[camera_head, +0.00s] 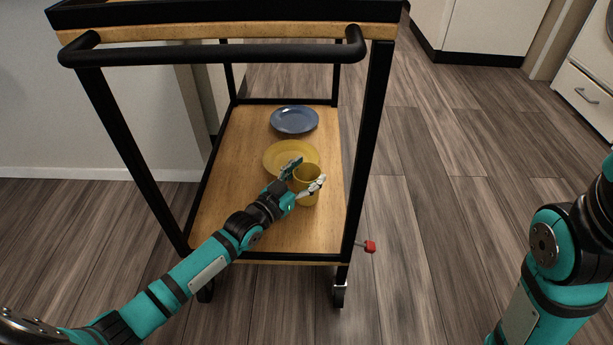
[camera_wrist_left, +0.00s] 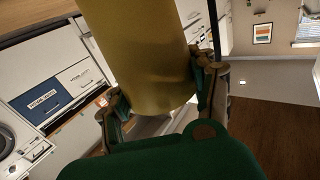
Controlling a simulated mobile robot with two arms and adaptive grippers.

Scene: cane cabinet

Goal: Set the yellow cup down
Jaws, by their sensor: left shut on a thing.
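The yellow cup (camera_head: 307,190) is upright over the lower wooden shelf (camera_head: 230,200) of the cart, in front of the yellow plate (camera_head: 272,157). My left gripper (camera_head: 304,178) is shut on the cup, with a finger on either side of it. In the left wrist view the cup (camera_wrist_left: 148,60) fills the upper middle between the two fingers (camera_wrist_left: 155,100). I cannot tell whether its base touches the shelf. My right arm shows at the right edge of the head view, but its gripper is out of view.
A blue plate (camera_head: 294,120) lies farther back on the shelf. The cart's black posts (camera_head: 368,150) and handle bar (camera_head: 215,54) frame the shelf, with the wooden top (camera_head: 230,31) above. Bare shelf shows left of the cup. A small red object (camera_head: 370,246) is beside the right front post.

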